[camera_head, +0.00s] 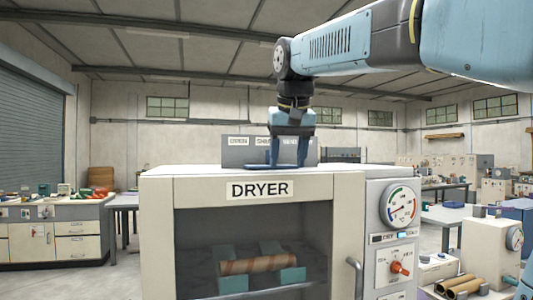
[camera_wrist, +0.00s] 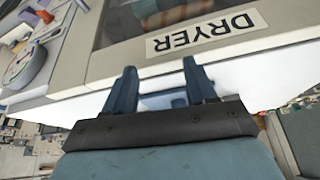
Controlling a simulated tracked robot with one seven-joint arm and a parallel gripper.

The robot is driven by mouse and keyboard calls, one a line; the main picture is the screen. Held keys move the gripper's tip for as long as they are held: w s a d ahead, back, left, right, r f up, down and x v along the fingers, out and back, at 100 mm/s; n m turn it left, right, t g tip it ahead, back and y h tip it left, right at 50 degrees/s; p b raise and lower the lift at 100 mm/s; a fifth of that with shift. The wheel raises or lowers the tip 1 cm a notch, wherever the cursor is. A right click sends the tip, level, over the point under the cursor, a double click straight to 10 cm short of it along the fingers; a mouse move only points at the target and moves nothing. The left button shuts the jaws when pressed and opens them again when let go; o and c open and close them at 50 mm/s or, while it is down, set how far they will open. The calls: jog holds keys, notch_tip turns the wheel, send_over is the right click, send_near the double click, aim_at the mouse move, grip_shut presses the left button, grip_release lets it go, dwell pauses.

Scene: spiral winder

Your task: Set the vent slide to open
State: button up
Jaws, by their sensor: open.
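The dryer (camera_head: 158,225) is a cream cabinet with a dark window and a DRYER sign. On its top, at the back, stands a grey panel (camera_head: 232,154) with small white labels, too small to read surely. A flat blue piece (camera_head: 257,166), which looks like the vent slide, lies on the top in front of this panel. My gripper (camera_head: 290,160) points down over the right part of the blue piece, fingers apart. In the wrist view the blue piece (camera_wrist: 165,100) shows between my open fingers (camera_wrist: 160,68); whether they touch it I cannot tell.
The dryer's right side carries a dial (camera_head: 401,207), a small lit display and a red knob (camera_head: 399,268). A door handle (camera_head: 355,277) sticks out in front. A brown striped roll (camera_head: 257,263) lies inside on blue supports. Workbenches stand left and right, clear of the dryer.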

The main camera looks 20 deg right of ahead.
jog(key=w+a+r+m, duration=0.1)
jog(key=w+r, duration=0.3)
jog(key=r, duration=0.3)
jog(key=w+r+m, duration=0.1)
jog(key=w+r, duration=0.3)
jog(key=r, duration=0.3)
jog(key=shift+g+h, duration=0.3)
jog(key=shift+h, duration=0.1)
jog(key=x, duration=1.4)
jog(key=shift+a+f, duration=0.1)
jog(key=shift+a, duration=0.15)
grip_shut()
